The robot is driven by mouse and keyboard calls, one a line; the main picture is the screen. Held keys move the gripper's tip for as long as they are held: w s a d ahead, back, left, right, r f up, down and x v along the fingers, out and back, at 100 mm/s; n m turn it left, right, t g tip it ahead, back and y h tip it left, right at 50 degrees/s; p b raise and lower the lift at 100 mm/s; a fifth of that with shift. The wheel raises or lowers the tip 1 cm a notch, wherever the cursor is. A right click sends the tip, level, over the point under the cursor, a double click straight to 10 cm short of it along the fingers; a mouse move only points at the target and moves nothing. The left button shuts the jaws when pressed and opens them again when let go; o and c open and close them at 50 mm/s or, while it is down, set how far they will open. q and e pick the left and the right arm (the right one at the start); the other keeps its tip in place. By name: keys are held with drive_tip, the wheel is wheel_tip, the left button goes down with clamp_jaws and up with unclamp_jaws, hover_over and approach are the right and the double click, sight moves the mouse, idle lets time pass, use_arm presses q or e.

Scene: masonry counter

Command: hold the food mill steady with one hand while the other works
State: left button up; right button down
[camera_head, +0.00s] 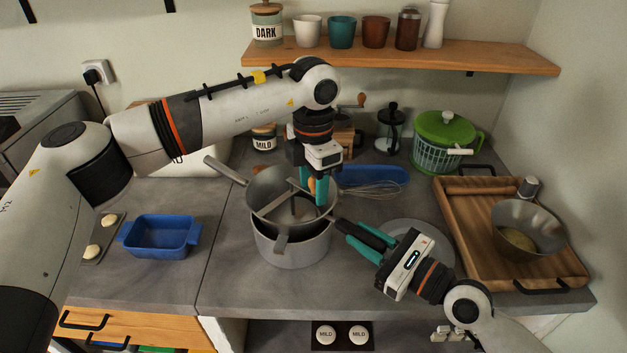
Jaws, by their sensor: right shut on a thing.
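The grey metal food mill (262,203) sits on top of a steel pot (290,250) at the centre of the counter. Its long handle (224,170) points to the upper left, and a crossbar and crank show inside its bowl. My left gripper (313,192) points down over the right side of the bowl, its teal fingers by the orange crank knob (311,185). Whether they touch the knob is unclear. My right gripper (350,232) comes from the lower right and is shut on a handle at the right rim of the mill; the fingers partly hide this handle.
A whisk (372,190) and a blue object (375,175) lie behind the mill. A grey plate (428,238) is partly under my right gripper. A wooden tray (470,205) with a metal bowl (527,228) stands right, a blue dish (162,238) left. Front left counter is clear.

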use_arm(q)
drive_tip(key=shift+r, duration=0.1)
drive_tip(key=shift+r, duration=3.45)
use_arm(e)
drive_tip(key=shift+f, duration=0.1)
use_arm(q)
drive_tip(key=shift+w, duration=0.1)
use_arm(e)
drive_tip(key=c, duration=1.1)
unclamp_jaws()
drive_tip(key=shift+d, duration=0.1)
drive_tip(key=shift+v, duration=5.95)
use_arm(q)
drive_tip(key=shift+f, duration=0.1)
